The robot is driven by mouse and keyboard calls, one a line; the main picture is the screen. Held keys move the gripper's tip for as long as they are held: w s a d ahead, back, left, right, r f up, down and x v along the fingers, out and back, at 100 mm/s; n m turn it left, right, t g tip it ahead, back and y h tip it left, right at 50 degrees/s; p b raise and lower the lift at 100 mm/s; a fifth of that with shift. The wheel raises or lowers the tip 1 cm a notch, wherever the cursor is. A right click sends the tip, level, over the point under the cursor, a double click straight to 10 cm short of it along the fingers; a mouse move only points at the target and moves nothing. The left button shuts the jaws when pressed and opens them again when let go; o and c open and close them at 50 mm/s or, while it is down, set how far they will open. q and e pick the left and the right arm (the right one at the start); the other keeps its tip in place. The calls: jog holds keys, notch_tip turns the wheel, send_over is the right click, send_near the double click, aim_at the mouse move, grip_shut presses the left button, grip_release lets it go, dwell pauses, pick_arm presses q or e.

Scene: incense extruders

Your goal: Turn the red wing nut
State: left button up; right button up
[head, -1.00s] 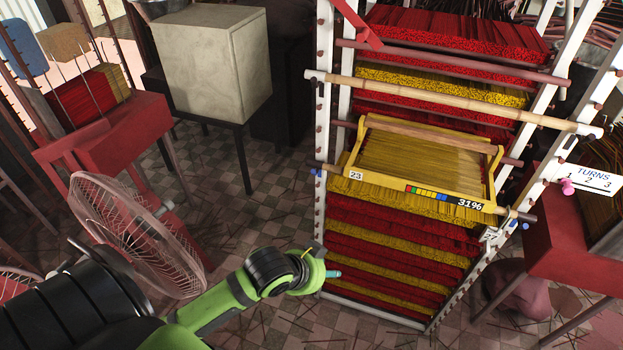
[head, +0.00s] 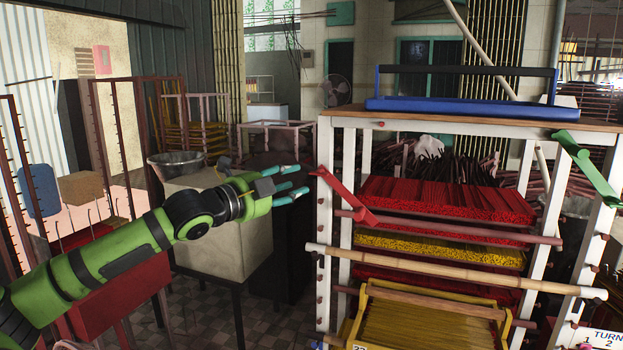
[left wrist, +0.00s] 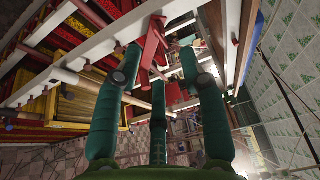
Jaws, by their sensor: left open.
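The red wing nut (head: 342,194) is a long, slanted red piece on the upper left post of the white rack (head: 327,225). In the left wrist view the red wing nut (left wrist: 152,50) shows just beyond the fingers, between their tips. My right gripper is not in view.
A green wing-nut-like piece (head: 587,168) is on the rack's right post. A blue tray (head: 455,107) sits on the rack top. A bamboo pole (head: 450,270) crosses the rack front. A pale block (head: 205,232) stands on a table behind my left arm.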

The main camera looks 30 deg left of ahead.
aim_at(316, 174)
pick_arm(q)
jog(key=w+p, duration=0.2)
jog(key=w, duration=0.1)
jog(key=w+p, duration=0.2)
jog(key=shift+w+d+r, duration=0.1)
jog(key=shift+w+d, duration=0.15)
jog(key=shift+d, duration=0.15)
jog(key=shift+w+d+f, duration=0.15)
jog(key=shift+w+f, duration=0.1)
jog(key=shift+w, duration=0.35)
grip_shut()
